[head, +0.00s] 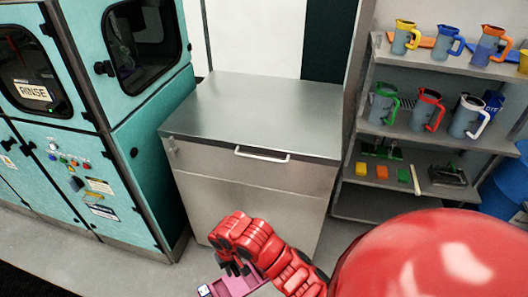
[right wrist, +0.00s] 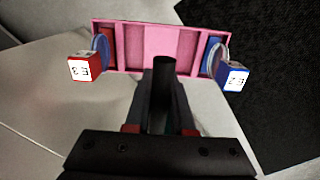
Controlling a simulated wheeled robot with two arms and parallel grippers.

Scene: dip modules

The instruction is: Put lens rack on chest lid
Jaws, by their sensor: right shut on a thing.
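The lens rack is a pink tray-like frame with ribs; it shows at the bottom of the head view (head: 240,286) and across the top of the right wrist view (right wrist: 176,47). It carries a round lens near each end, with a red labelled block (right wrist: 84,67) at the left and a blue labelled block (right wrist: 233,76) at the right. My right gripper (head: 232,266) is shut on the rack's near side, also seen in the right wrist view (right wrist: 164,72). The steel chest lid (head: 262,108) is flat, closed and bare, beyond and above the gripper. My left gripper is out of view.
A teal machine (head: 150,135) with a RINSE sign stands close left of the chest. A grey shelf unit (head: 440,136) with several jugs and small coloured items stands to the right, beside a blue barrel (head: 507,185). A handle (head: 262,154) juts from the chest front.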

